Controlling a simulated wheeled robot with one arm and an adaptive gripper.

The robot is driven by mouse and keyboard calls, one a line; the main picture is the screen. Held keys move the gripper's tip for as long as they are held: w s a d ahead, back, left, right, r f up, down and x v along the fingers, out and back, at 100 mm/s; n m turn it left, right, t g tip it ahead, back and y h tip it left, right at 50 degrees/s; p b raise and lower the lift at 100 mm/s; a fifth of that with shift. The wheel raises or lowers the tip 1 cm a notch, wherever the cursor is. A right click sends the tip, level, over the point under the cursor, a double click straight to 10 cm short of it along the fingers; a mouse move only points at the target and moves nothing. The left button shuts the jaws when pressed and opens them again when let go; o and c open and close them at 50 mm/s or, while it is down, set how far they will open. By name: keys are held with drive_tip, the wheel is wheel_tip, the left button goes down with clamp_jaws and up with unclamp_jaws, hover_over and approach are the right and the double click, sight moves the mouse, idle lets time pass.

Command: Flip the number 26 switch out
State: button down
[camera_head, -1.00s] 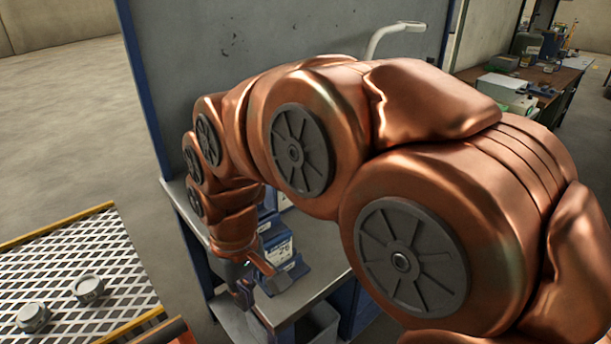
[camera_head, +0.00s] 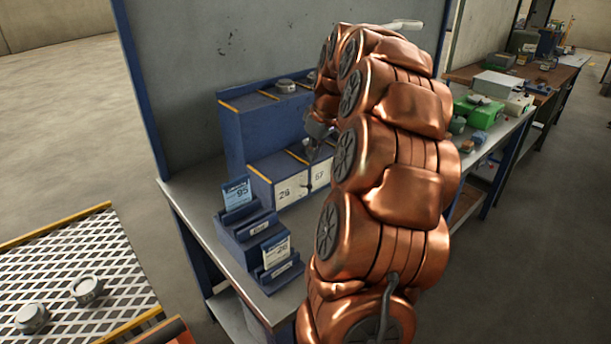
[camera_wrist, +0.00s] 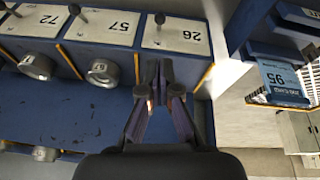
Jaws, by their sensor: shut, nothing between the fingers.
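The number 26 switch is a dark ball-tipped lever (camera_wrist: 160,19) on a white plate marked 26 (camera_wrist: 187,37), upside down in the wrist view. The 26 plate (camera_head: 289,189) also shows on the front of the blue bench unit in the head view. My gripper (camera_wrist: 165,64) is shut and empty, its fingertips just below the 26 plate's lower edge in the wrist view, apart from the lever's ball. I cannot tell the lever's exact position.
Neighbouring plates are marked 57 (camera_wrist: 108,25) and 72 (camera_wrist: 44,18), each with a similar lever. Round metal weights sit by them, one near 57 (camera_wrist: 103,72).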

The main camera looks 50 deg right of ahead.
idle(0.3)
drive_tip(key=p, duration=0.3)
approach(302, 185)
drive_tip(key=x, duration=0.5)
drive_tip(key=shift+s+a, duration=0.1)
